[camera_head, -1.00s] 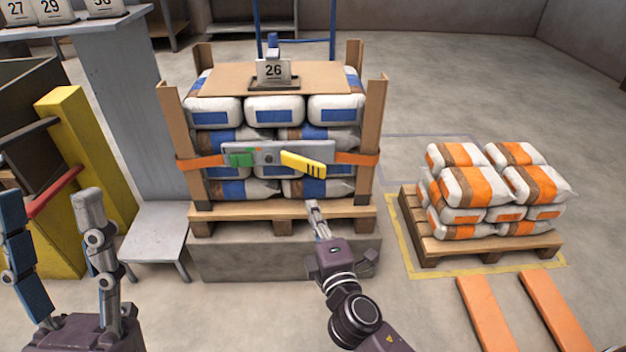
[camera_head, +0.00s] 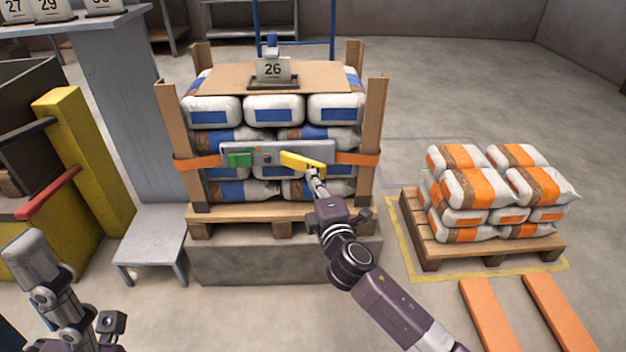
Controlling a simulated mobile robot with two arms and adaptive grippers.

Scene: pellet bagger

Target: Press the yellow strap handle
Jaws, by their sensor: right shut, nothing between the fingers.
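The yellow strap handle (camera_head: 301,161) sits on the right part of a grey tensioner plate (camera_head: 270,148), tilted down to the right. The plate is on an orange strap (camera_head: 357,159) around a stack of blue-labelled bags. A green part (camera_head: 240,159) is at the plate's left. My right gripper (camera_head: 313,174) is shut and empty. Its fingertips are at the handle's lower right end and cover part of it; I cannot tell whether they touch. My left gripper (camera_head: 28,258) is at the lower left, only partly in frame and far from the handle.
The strapped bags stand on a wooden pallet (camera_head: 282,212) on a grey block, between brown corner boards (camera_head: 375,115). Orange-labelled bags are on another pallet (camera_head: 420,228) at right. A grey step (camera_head: 155,237) and yellow post (camera_head: 85,150) stand left.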

